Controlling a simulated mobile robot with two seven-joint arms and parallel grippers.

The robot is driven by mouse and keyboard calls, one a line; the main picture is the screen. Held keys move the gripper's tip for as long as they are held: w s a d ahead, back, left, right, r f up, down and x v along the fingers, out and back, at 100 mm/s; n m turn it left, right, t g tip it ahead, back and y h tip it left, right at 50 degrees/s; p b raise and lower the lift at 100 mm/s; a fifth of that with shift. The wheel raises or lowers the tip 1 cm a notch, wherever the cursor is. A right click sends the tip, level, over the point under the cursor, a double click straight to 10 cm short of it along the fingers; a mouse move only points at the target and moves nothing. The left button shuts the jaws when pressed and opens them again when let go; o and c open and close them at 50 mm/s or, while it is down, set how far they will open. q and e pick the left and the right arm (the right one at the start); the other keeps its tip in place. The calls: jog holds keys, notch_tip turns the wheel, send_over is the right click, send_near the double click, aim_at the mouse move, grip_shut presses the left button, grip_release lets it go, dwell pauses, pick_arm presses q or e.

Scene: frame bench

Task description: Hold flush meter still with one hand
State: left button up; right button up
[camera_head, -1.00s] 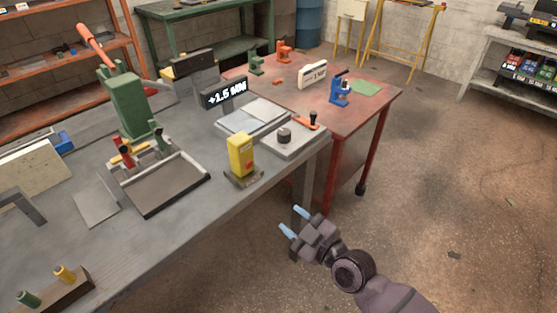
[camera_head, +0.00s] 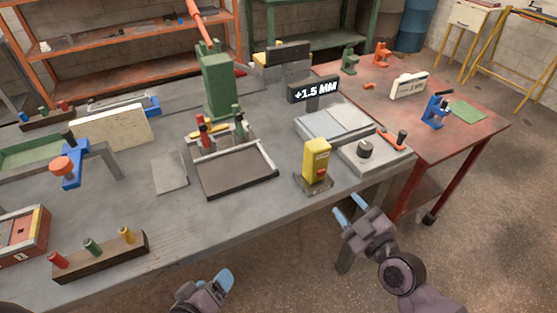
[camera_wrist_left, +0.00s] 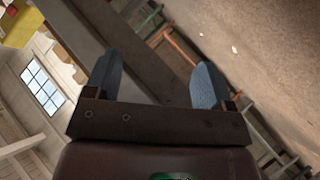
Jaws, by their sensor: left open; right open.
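A dark display (camera_head: 314,90) reading "+1.5 MM" stands on the grey bench, behind a block with two pale plates (camera_head: 335,124). A yellow upright device (camera_head: 316,160) on a small base stands near the bench's front edge. I cannot tell for sure which of these is the flush meter. My right gripper (camera_head: 350,213) is open and empty, in front of the bench edge, below and right of the yellow device. My left gripper (camera_head: 222,284) is low in front of the bench, apart from everything. The left wrist view shows its fingers (camera_wrist_left: 156,82) open with nothing between them.
A grey plate with a round dark knob (camera_head: 365,152) sits at the bench's right corner. A framed tray (camera_head: 235,172) and a green press (camera_head: 218,85) stand mid-bench. A peg block (camera_head: 100,260) lies front left. A red table (camera_head: 455,135) adjoins on the right.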

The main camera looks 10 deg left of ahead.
aim_at(308, 149)
pick_arm(q)
jog(key=w+r+n+t+h, duration=0.1)
jog(key=w+r+n+t, duration=0.2)
jog(key=r+n, duration=0.75)
jog(key=w+d+r+n+h, duration=0.1)
jog(key=w+h, duration=0.1)
jog(key=w, duration=0.1)
jog(key=w+d+r+n+h, duration=0.1)
jog(key=w+d, duration=0.1)
jog(key=w, duration=0.2)
jog(key=w+d+r+n+g+h, duration=0.1)
jog(key=w+d+h, duration=0.1)
jog(key=w, duration=0.1)
jog(key=shift+w+d+r+h, duration=0.1)
jog(key=shift+w+r+h, duration=0.1)
jog(key=shift+w+h, duration=0.1)
jog(key=w+d+r+n+g+h, duration=0.1)
jog(key=w+d+r+h, duration=0.1)
jog(key=w+d, duration=0.2)
jog(key=w+d+r+n+g+h, duration=0.1)
jog(key=w+d+r+n+h, duration=0.1)
jog(key=w+d, duration=0.3)
jog(key=w+d+r+n+g+h, duration=0.1)
jog(key=w+d+r+h, duration=0.1)
jog(key=w+d, duration=0.3)
jog(key=shift+w+d, duration=0.2)
jog(key=shift+w, duration=0.25)
jog(key=c, duration=1.1)
jog(key=shift+o, duration=0.2)
